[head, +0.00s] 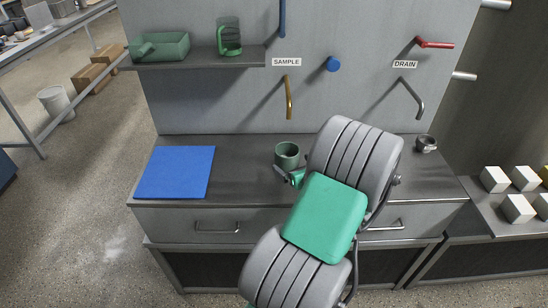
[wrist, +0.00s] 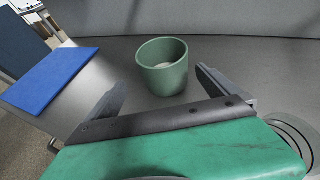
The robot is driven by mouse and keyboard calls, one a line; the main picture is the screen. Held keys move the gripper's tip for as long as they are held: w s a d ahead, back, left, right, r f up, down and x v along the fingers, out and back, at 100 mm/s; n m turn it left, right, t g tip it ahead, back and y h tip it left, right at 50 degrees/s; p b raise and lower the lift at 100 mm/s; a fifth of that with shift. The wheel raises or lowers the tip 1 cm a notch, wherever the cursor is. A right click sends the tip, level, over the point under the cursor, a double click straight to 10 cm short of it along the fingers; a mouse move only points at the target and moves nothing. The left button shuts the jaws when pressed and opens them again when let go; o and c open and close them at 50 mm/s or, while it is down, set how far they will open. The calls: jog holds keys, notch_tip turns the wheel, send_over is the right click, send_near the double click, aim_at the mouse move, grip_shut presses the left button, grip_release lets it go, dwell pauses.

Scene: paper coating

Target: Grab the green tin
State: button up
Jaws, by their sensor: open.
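The green tin (head: 287,154) stands upright on the grey counter (head: 245,185), near its back and under the brass tap. In the wrist view the green tin (wrist: 162,68) is open-topped and looks empty, and it sits ahead of my gripper (wrist: 162,92), roughly between the lines of the two fingers. My gripper is open and holds nothing. In the head view my arm hides most of the gripper, with only a small part showing just below the tin. I cannot tell whether a finger touches the tin.
A blue mat (head: 176,172) lies at the counter's left. A small dark cup (head: 426,144) stands at the right. The brass tap (head: 288,97) hangs above the tin. A shelf (head: 200,62) holds a green tray (head: 160,47) and a green-based jug (head: 229,38). White blocks (head: 518,208) sit far right.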

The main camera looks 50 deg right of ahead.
aim_at(287, 154)
jog(key=shift+d+f+m, duration=0.15)
jog(key=shift+d+m, duration=0.15)
jog(key=shift+d, duration=0.15)
jog(key=x, duration=0.7)
jog(key=c, duration=1.7)
